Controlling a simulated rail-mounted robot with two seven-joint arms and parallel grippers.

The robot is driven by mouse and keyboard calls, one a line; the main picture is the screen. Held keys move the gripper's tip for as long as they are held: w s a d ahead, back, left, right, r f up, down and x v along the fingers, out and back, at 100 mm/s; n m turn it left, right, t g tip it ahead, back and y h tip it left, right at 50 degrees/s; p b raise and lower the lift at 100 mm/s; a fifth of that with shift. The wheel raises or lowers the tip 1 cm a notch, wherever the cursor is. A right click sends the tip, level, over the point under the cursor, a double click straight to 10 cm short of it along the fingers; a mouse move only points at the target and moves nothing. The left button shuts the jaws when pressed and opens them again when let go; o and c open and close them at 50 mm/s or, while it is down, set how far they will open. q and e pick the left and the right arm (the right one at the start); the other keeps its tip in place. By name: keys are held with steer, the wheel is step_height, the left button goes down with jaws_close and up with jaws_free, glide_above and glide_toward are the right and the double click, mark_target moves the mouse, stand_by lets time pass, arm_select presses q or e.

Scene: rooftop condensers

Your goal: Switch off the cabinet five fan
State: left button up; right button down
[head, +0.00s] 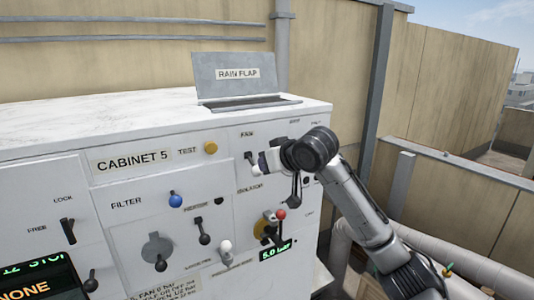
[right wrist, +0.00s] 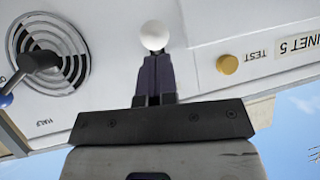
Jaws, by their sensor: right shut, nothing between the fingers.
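The front panel of cabinet five carries a CABINET 5 label (head: 133,161) and a FAN label (head: 247,134). My right gripper (head: 266,162) is at the panel just under the FAN label. In the right wrist view my right gripper (right wrist: 154,78) has its dark fingers together, with a white ball knob (right wrist: 153,36) right at their tips. I cannot tell whether they touch it. The knob's lever is hidden. A small dark fitting (head: 249,157) shows left of the gripper in the head view. My left gripper is out of view.
A yellow TEST button (head: 211,147) is left of the gripper. A red-knobbed lever (head: 280,215) and a blue knob (head: 175,199) are lower. The rain flap (head: 230,75) stands up on top.

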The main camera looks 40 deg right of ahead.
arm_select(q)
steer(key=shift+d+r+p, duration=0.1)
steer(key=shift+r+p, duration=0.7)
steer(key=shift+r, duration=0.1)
arm_select(e)
steer(key=shift+r, duration=0.8)
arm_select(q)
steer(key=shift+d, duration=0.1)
arm_select(e)
steer(key=shift+s, duration=0.1)
